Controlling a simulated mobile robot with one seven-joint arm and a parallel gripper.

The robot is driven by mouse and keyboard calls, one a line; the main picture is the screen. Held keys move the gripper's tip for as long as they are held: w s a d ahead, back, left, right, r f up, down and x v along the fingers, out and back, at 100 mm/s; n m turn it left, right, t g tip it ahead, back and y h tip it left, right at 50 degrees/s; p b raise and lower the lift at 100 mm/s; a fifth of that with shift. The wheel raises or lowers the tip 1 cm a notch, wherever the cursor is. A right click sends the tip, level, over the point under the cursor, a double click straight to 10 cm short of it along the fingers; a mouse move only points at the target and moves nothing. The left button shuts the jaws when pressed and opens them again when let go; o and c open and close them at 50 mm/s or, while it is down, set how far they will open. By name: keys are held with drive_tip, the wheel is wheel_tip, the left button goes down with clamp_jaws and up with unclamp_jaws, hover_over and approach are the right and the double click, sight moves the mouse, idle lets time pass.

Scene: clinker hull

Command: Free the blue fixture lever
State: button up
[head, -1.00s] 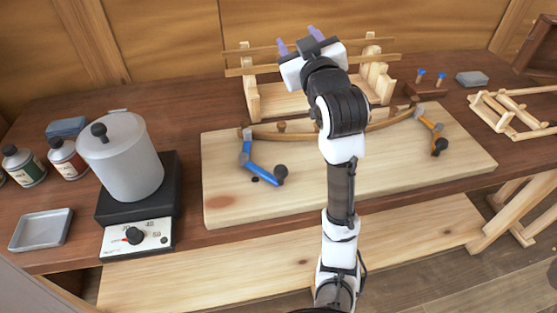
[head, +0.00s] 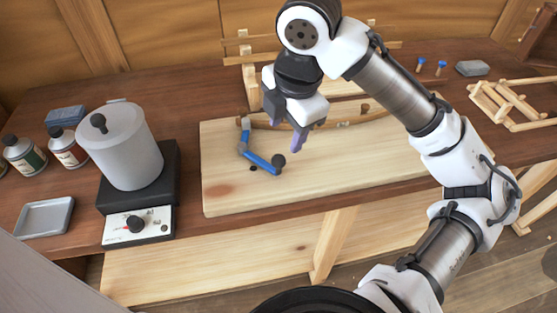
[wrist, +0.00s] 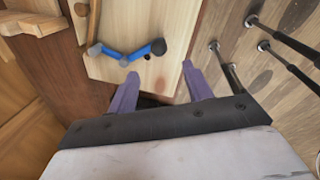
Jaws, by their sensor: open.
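The blue fixture lever (head: 262,163) lies angled over the left part of the pale board (head: 230,198), its dark round knob (head: 279,161) toward the front right. Its far end meets a grey bracket at the left end of the curved wooden strip (head: 340,125). My gripper (head: 286,136) is above the board, just behind and right of the knob, its purple fingers pointing down. In the wrist view the open, empty fingers (wrist: 160,72) have the blue lever (wrist: 135,52) beyond their tips, apart from them.
A grey pot (head: 128,150) on a black hotplate stands left of the board, with bottles (head: 68,148) and a grey tray (head: 45,218) farther left. A wooden rack (head: 250,75) stands behind the board. A wooden frame (head: 510,105) lies at the right. The board's front left is clear.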

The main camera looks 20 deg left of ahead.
sight(279, 159)
drive_tip(key=f, duration=0.4)
drive_tip(key=w+a+f, duration=0.1)
drive_tip(key=f, duration=0.3)
drive_tip(key=a+f, duration=0.1)
drive_tip(key=f, duration=0.3)
drive_tip(key=shift+w+p, duration=0.15)
drive_tip(key=shift+p, duration=0.15)
clamp_jaws()
